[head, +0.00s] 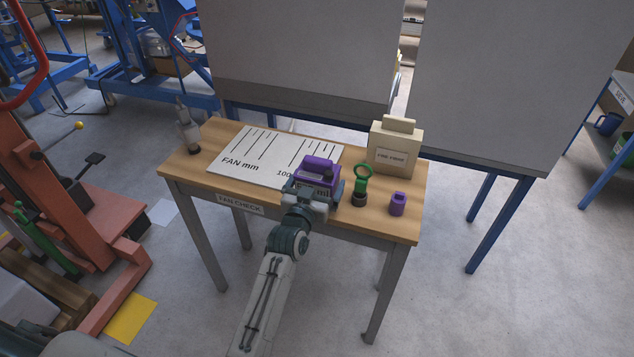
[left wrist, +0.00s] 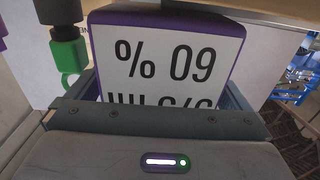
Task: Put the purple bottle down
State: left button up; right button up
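The purple bottle (head: 319,170) is at the front middle of the wooden table (head: 403,225), by the right end of the white FAN mm sheet (head: 232,171). My left gripper (head: 313,192) reaches it from the front, with a finger on each side, and appears shut on it. In the left wrist view the bottle (left wrist: 165,55) fills the space between the fingers, its white label upside down. Whether its base touches the table is hidden. My right gripper is not in view.
A green ring-handled tool (head: 362,183) stands close right of the bottle. A small purple object (head: 397,204) is at the table's right front.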

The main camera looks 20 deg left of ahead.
pick_arm(q)
jog(key=shift+r, duration=0.15)
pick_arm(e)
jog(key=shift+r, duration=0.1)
pick_arm(q)
jog(key=shift+s, duration=0.3)
jog(key=s+b, duration=0.2)
jog(key=s, duration=0.9)
jog(key=s+a+f+g, duration=0.1)
jog(key=s+f+g, duration=0.25)
jog(key=f, duration=0.85)
jog(key=s+a+f+g, duration=0.15)
jog(key=s+f, duration=0.25)
jog(key=f, duration=0.9)
jog(key=s+f+g, duration=0.3)
jog(key=f, duration=0.9)
jog(key=s+a+f+g, duration=0.3)
jog(key=s+f, duration=0.4)
jog(key=s, duration=0.3)
jog(key=s+a+f+g+y, duration=0.1)
jog(key=s+a+f+g, duration=0.1)
jog(key=s+f, duration=0.5)
jog(key=s+a+f+g, duration=0.3)
jog(key=s+f, duration=0.5)
jog(key=s, duration=0.6)
jog(key=shift+a+g, duration=0.3)
jog(key=shift+a, duration=0.3)
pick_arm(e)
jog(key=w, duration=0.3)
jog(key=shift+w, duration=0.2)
